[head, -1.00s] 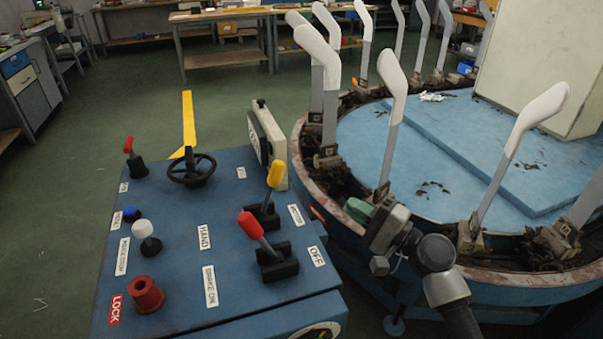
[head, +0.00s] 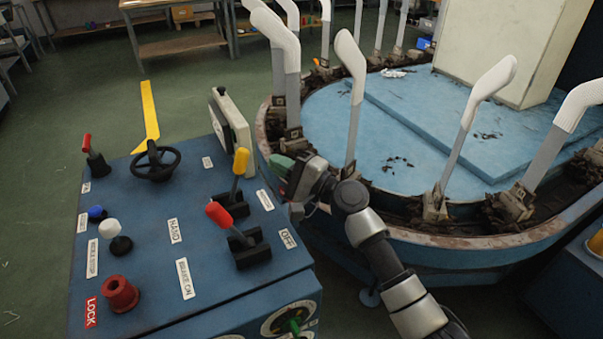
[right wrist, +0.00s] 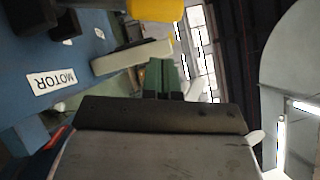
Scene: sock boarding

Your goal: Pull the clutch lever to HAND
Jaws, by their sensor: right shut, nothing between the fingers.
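The yellow-handled lever (head: 239,162) stands on the blue control panel (head: 140,215), between the HAND label (head: 174,231) and the MOTOR label (head: 265,200). It leans a little right. In the right wrist view its yellow grip (right wrist: 157,9) shows at the top edge, and the MOTOR label (right wrist: 50,80) lies at left. My right gripper (head: 283,164) has green fingers and is right of the yellow grip, apart from it. Its fingers (right wrist: 170,80) are shut and empty. My left gripper is out of view.
A red-handled lever (head: 219,215) stands just in front of the yellow one, by the OFF label. A white box (head: 231,125) rises behind it. The round blue machine (head: 400,165) with several upright white sock forms stands close to my right arm.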

